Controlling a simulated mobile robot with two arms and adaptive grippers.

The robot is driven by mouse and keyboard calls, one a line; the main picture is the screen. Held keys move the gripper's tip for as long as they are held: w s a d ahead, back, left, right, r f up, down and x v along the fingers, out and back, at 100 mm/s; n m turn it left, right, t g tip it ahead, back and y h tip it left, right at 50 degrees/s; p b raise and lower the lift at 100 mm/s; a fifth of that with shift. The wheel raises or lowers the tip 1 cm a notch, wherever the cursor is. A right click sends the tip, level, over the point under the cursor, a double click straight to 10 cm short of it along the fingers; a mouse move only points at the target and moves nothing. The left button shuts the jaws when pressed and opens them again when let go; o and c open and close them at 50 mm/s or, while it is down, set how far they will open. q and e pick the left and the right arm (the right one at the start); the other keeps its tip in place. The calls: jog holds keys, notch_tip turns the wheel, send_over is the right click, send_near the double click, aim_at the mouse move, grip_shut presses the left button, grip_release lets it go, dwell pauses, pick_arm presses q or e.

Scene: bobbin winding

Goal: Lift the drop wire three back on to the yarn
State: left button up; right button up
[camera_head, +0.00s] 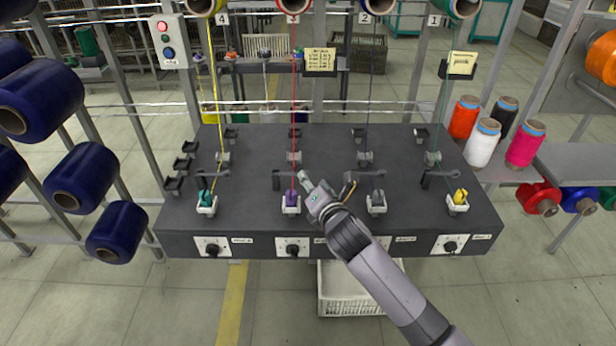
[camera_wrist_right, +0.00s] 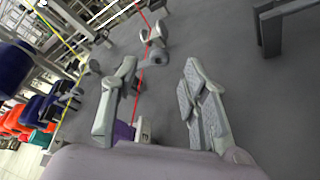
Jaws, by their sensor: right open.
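Red yarn three (camera_head: 294,100) runs down from the top, past a grey guide (camera_head: 293,157), to the purple bobbin (camera_head: 291,197) in its white holder. The drop wire three's dark bracket (camera_head: 276,180) stands just left of the yarn; I cannot make out its wire arm clearly. My right gripper (camera_head: 304,178) is low over the deck, just right of the red yarn. In the wrist view my right gripper (camera_wrist_right: 158,68) has its fingers apart with nothing held. The red yarn (camera_wrist_right: 142,78) passes close to the left finger. My left gripper is out of view.
Station two's bracket (camera_wrist_right: 268,32) is at upper right in the wrist view. The teal bobbin (camera_head: 206,196) of station four stands to the left, the yellow bobbin (camera_head: 460,196) of station one to the right. Yellow yarn (camera_head: 214,90) and other yarns run down to the deck.

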aim_at(292, 175)
jog(key=shift+x, duration=2.2)
jog(key=shift+c, duration=0.5)
grip_shut()
